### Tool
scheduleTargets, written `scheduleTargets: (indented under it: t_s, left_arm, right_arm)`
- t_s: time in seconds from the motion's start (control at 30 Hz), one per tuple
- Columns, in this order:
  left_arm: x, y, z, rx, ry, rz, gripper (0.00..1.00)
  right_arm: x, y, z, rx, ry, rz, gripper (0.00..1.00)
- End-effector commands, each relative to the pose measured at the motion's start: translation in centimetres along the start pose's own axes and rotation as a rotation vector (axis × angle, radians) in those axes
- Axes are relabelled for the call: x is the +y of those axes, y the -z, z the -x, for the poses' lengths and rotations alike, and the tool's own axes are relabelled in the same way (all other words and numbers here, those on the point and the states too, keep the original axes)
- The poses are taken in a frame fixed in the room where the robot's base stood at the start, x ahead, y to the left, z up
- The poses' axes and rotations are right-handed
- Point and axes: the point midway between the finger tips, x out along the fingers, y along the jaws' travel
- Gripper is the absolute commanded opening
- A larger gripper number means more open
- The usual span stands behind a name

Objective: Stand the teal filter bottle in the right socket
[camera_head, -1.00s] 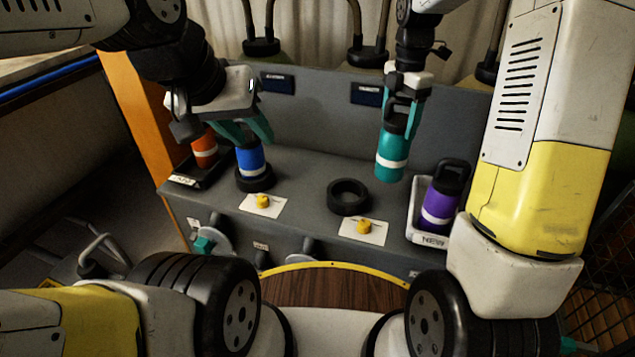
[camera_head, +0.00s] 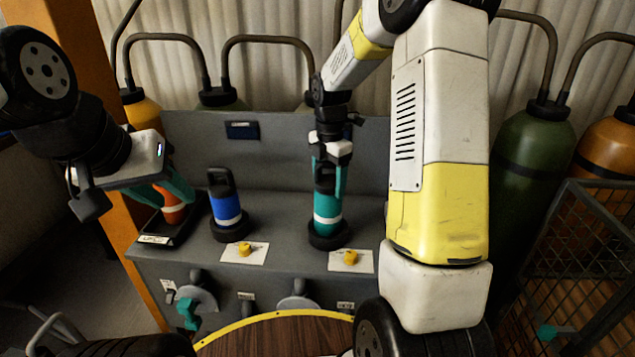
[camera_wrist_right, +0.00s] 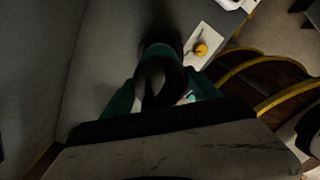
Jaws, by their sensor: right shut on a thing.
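The teal filter bottle (camera_head: 327,208), with a white band and black handled cap, is upright at the right socket (camera_head: 328,238), a black ring. Its base appears to be inside the ring; how deep it sits I cannot tell. My right gripper (camera_head: 327,168) is shut on the cap from above. In the right wrist view the bottle (camera_wrist_right: 160,50) shows below the fingers, largely covered by its black handle. My left gripper (camera_head: 165,190) is open, in front of and above the orange bottle (camera_head: 172,213), and appears empty.
A blue bottle (camera_head: 225,205) stands in the left socket (camera_head: 231,231). The orange bottle is in a dark tray (camera_head: 150,230) at far left. Yellow knobs (camera_head: 351,257) on white cards lie in front of the sockets. My right arm hides the bench's right end.

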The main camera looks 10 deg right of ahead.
Motion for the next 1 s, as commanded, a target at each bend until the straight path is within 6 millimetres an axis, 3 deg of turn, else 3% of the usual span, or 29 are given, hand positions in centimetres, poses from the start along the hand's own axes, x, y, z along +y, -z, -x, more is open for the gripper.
scheduleTargets:
  t_s: [0.2,0.57,0.6,0.7,1.0]
  left_arm:
    - [0.0,0.0,0.0,0.0,0.0,0.0,0.36]
    - [0.0,0.0,0.0,0.0,0.0,0.0,0.36]
    - [0.0,0.0,0.0,0.0,0.0,0.0,0.36]
    - [0.0,0.0,0.0,0.0,0.0,0.0,0.36]
    - [0.0,0.0,0.0,0.0,0.0,0.0,0.36]
  right_arm:
    - [0.0,0.0,-2.8,0.0,0.002,0.0,0.0]
    - [0.0,0.0,-3.2,0.0,0.001,0.0,0.0]
    - [-0.1,0.0,-3.3,0.001,0.003,0.0,0.72]
    - [-0.1,0.0,-3.3,0.0,0.002,0.0,0.92]
    - [-0.1,0.0,-3.2,0.0,0.002,0.0,0.92]
